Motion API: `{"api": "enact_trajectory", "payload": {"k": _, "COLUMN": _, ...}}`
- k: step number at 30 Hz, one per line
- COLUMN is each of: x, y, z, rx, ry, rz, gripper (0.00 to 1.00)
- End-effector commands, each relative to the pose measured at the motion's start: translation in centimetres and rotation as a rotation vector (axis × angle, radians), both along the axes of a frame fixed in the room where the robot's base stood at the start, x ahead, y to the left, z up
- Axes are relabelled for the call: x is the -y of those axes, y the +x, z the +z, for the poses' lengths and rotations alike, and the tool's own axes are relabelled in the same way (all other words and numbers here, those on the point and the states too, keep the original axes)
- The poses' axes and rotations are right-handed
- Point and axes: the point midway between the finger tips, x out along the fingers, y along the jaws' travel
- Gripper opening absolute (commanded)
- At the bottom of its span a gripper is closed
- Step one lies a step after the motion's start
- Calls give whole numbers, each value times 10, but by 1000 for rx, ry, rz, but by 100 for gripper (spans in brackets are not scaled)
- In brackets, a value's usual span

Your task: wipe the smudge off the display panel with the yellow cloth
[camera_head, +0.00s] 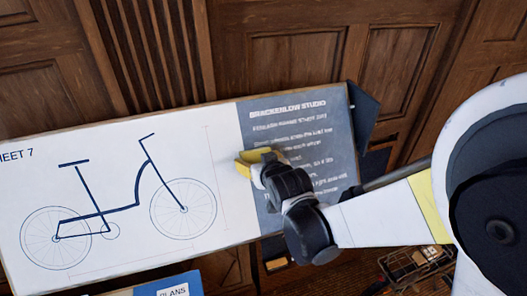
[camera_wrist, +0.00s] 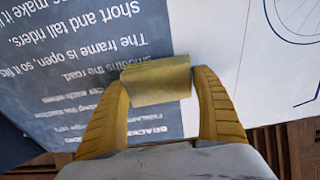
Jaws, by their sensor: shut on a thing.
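The display panel (camera_head: 110,145) is a wide tilted board with a blue bicycle drawing on white at left and a grey-blue text block at right. My gripper (camera_head: 255,163) is at the border between the white and grey parts. In the wrist view my gripper (camera_wrist: 160,88) has its two yellow fingers shut on the yellow cloth (camera_wrist: 157,82), a small folded pad. The cloth lies over the panel's grey text area, close to the white edge; I cannot tell whether it touches.
Dark wooden panelling (camera_head: 290,60) stands behind the board. A blue box marked PLANS (camera_head: 172,288) is below the board's lower edge. A wire basket (camera_head: 415,268) with items stands low at the right. The white left part of the board is free of objects.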

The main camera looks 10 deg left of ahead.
Motion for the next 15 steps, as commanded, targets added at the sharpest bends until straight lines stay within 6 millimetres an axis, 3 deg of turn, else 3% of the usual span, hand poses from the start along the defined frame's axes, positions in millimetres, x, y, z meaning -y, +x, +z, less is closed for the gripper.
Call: {"api": "enact_trajectory", "payload": {"k": 15, "x": -2, "y": 7, "z": -5, "rx": 0, "ry": 0, "rz": -1, "gripper": 54}}
